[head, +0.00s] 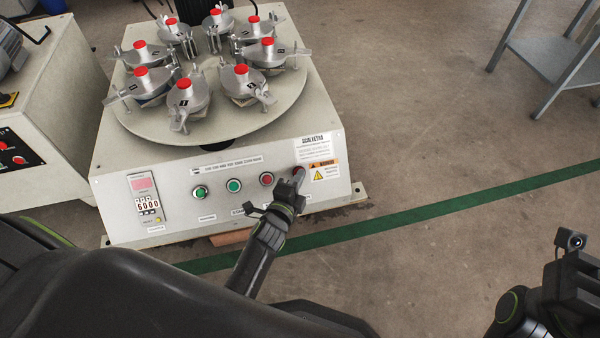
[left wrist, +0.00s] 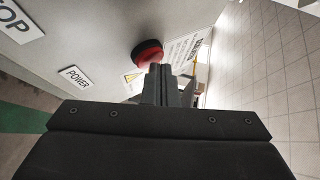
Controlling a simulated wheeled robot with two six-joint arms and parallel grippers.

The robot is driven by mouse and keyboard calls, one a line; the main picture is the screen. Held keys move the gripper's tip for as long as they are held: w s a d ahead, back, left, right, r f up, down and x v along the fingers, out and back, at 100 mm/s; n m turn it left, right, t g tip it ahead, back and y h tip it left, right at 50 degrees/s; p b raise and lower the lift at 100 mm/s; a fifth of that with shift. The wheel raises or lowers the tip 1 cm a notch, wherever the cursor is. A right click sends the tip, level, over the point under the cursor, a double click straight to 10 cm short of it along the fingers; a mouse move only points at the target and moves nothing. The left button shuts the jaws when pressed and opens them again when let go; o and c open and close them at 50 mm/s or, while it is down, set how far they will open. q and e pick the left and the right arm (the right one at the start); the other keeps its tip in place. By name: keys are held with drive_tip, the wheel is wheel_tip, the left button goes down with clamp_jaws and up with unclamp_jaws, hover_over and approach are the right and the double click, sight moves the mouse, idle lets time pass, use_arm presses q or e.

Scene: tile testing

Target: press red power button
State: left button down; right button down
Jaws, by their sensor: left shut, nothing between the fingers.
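The red power button (head: 298,170) is at the right end of the row on the machine's front panel, partly hidden by my left gripper (head: 296,178). In the left wrist view the round red button (left wrist: 148,53) shows just beyond the fingertips, near the POWER label (left wrist: 76,77). My left gripper (left wrist: 160,70) is shut and empty, its tips at the button's lower edge in that view. I cannot tell whether they touch it. My right gripper (head: 572,275) is at the lower right, away from the machine; its fingers are not clear.
Another red button (head: 266,179) and two green buttons (head: 234,185) (head: 200,192) sit left of the power button. A counter display (head: 146,199) is at the panel's left. Several red-topped clamps stand on the round plate (head: 215,125).

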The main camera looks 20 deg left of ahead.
use_arm(q)
drive_tip(key=shift+s+d+r+p, duration=0.3)
drive_tip(key=shift+s+r+p, duration=0.15)
drive_tip(key=shift+s+p, duration=0.1)
drive_tip(key=s+d+r+p, duration=0.1)
drive_tip(key=p, duration=0.1)
drive_tip(key=s+d+r+p, duration=0.1)
drive_tip(key=s+r, duration=0.1)
drive_tip(key=shift+s+d+p, duration=0.1)
drive_tip(key=shift+d+p, duration=0.05)
drive_tip(key=shift+p, duration=0.2)
idle(0.5)
